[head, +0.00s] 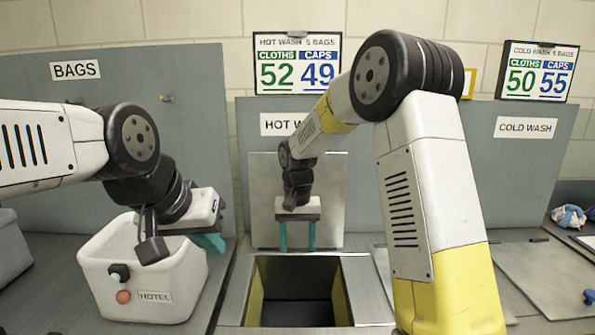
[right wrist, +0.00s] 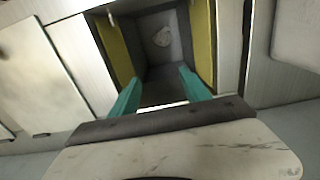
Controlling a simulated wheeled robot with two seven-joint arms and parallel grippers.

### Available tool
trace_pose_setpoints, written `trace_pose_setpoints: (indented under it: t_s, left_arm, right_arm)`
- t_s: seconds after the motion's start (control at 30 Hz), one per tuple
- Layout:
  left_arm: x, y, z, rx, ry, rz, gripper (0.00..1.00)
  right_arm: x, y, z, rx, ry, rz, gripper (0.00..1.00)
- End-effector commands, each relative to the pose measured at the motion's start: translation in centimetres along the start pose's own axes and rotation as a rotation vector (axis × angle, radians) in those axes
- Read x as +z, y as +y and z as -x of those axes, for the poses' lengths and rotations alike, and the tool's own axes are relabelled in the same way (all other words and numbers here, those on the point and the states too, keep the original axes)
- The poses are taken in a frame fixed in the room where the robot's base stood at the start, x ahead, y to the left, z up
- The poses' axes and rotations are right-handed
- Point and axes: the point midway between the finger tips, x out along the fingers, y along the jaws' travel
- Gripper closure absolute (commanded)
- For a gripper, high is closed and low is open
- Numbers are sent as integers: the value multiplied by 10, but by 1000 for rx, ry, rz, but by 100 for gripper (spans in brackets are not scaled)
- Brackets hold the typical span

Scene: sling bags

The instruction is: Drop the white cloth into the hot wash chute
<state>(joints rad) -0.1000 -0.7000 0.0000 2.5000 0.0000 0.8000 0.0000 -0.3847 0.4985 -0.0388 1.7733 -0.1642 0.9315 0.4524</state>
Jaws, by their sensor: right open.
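The hot wash chute (head: 343,262) is an open square hole in the counter below a sign partly reading "HOT W", its lid raised behind it. My right gripper (head: 297,246) points down over the chute, its teal fingers apart with nothing between them. In the right wrist view the same gripper (right wrist: 158,82) faces into the chute's dark inside. A small whitish, cloth-like piece (right wrist: 162,37) lies deep in there, apart from the fingers. No white cloth shows in the head view.
A white bin (head: 95,285) labelled HOTEL stands left of the chute, below the BAGS sign (head: 75,69). The cold wash lid (head: 548,278) lies at the right. Blue-and-white items (head: 568,217) sit at the far right. Count boards (head: 297,63) stand above the panels.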

Motion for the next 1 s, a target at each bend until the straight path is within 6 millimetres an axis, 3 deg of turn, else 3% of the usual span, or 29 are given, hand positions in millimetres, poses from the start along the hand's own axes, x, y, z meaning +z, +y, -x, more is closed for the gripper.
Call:
trace_pose_setpoints:
  t_s: [0.1,0.3,0.63,1.0]
  left_arm:
    - [0,0,0,0,0,0,100]
    - [0,0,0,0,0,0,100]
    - [0,0,0,0,0,0,100]
    - [0,0,0,0,0,0,100]
  right_arm:
    - [0,0,0,0,0,0,45]
    - [0,0,0,0,0,0,13]
    - [0,0,3,-1,1,0,13]
    - [-1,0,39,-1,2,0,13]
